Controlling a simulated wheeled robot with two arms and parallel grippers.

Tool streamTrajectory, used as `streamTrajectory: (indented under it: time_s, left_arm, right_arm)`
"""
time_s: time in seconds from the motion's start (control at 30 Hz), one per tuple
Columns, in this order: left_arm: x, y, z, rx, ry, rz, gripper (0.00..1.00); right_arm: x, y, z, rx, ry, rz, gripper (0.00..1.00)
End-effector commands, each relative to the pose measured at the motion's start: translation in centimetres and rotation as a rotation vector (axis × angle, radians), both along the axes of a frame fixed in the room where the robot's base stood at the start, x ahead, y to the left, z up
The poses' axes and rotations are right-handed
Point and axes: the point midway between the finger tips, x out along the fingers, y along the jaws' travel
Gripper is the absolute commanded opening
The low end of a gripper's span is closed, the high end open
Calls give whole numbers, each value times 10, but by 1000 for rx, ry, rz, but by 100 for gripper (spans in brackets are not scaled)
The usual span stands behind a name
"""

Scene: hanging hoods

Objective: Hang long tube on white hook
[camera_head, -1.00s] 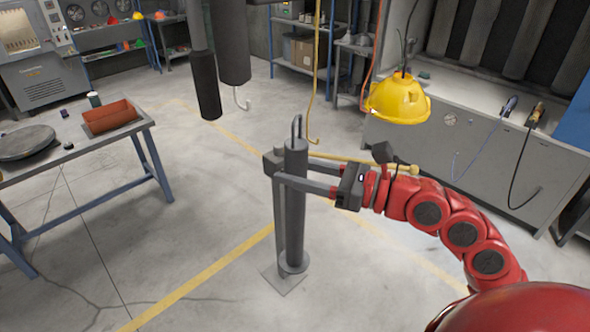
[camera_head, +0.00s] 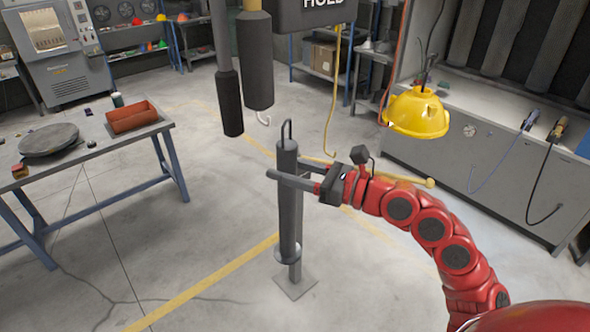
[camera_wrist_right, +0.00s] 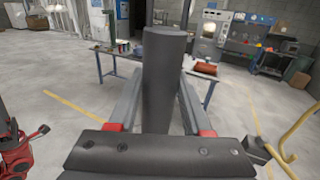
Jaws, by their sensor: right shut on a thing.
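The long tube (camera_head: 287,220) is a dark grey upright cylinder with a wire loop on its top and a wider rim at its foot. My right gripper (camera_head: 286,172) is shut around its upper part, with one finger across the front. In the right wrist view the tube (camera_wrist_right: 163,85) stands between my two fingers. The white hook (camera_head: 263,119) hangs under a thick dark cylinder, beyond, above and left of the tube's loop. The loop and hook are apart.
A grey stand (camera_head: 294,274) is just behind the tube. A second dark cylinder (camera_head: 229,105) hangs left of the hook. A yellow hook (camera_head: 332,145) and a yellow helmet (camera_head: 416,113) hang to the right. A table (camera_head: 95,152) is at left. Floor between is clear.

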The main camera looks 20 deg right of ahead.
Motion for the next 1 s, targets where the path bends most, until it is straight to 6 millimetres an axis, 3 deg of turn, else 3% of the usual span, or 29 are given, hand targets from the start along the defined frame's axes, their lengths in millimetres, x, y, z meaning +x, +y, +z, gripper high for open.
streamTrajectory:
  time_s: [0.1, 1.0]
  left_arm:
    - [0, 0, 4, 0, 0, 0, 50]
    - [0, 0, -7, 0, 0, 0, 50]
  right_arm:
    - [9, 4, 2, 2, -1, 2, 0]
    - [14, 5, 3, 4, -1, -1, 0]
